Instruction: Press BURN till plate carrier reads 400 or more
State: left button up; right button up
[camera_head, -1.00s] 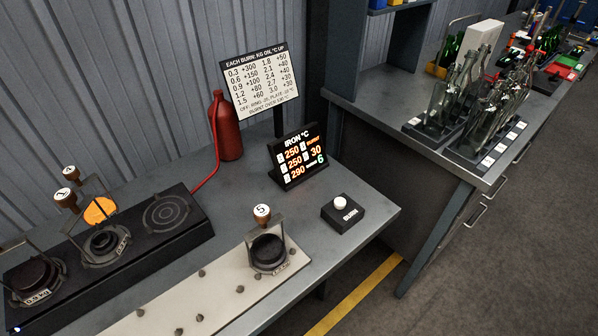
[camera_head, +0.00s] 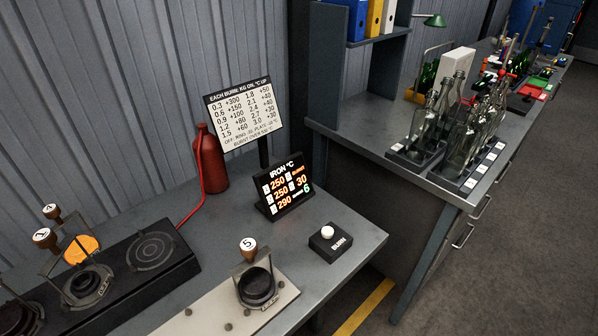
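The BURN button box (camera_head: 331,247) is black with a white round button on top and stands near the right end of the bench. Behind it a black display (camera_head: 284,187) headed IRON °C shows 250, 250 and 290 in orange on the left. 30 and a green 6 show on its right; the small row labels are too small to read. A dark round iron in a carrier (camera_head: 257,286) tagged 5 sits on a pale plate (camera_head: 201,322). Another carrier (camera_head: 87,287) sits on the black burner unit (camera_head: 185,265). Neither of my grippers is in view.
An empty ring (camera_head: 151,251) shows on the burner unit, with an orange disc (camera_head: 82,250) to its left. A red gas bottle (camera_head: 209,160) and a burn chart (camera_head: 244,111) stand behind. A second bench at right holds glass bottles (camera_head: 457,140). The bench around the button is clear.

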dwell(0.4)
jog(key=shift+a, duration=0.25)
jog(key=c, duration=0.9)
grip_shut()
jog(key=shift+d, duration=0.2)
